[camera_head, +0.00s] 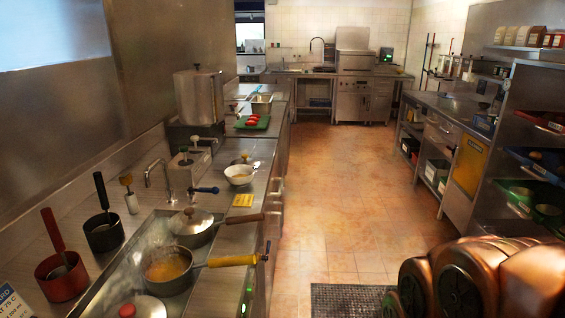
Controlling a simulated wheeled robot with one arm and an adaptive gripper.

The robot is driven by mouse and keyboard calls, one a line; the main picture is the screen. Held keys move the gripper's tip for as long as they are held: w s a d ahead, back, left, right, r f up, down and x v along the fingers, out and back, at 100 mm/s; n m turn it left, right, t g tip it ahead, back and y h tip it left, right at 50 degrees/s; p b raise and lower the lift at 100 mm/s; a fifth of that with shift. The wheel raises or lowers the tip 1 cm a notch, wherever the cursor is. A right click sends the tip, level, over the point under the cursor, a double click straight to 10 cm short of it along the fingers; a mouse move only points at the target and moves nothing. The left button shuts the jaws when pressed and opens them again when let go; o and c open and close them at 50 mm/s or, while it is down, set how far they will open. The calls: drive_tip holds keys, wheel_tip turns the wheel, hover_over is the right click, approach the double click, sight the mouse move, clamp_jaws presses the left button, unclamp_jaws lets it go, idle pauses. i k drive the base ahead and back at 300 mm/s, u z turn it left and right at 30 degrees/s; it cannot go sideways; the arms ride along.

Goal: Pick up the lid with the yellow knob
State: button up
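A silver lid (191,222) covers a pan with a brown handle on the left counter. Its small knob looks dull yellow-tan. A second lid (150,307) with a red knob is partly cut off at the bottom edge. A third small lid (242,160) farther back has a brownish-yellow knob and sits behind a white bowl. I cannot tell for certain from colour which of the tan knobs is the yellow one. My gripper is not in view.
An open pan (168,284) of orange food with a yellow handle (232,261) sits in front of the covered pan. A red pot (62,284), dark pot (104,239), white bowl (239,180) and yellow card (243,200) are nearby. The tiled aisle (335,195) is clear.

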sight(255, 164)
drive_tip(key=z, duration=0.4)
drive_tip(key=i, duration=2.9)
drive_tip(key=u, duration=3.2)
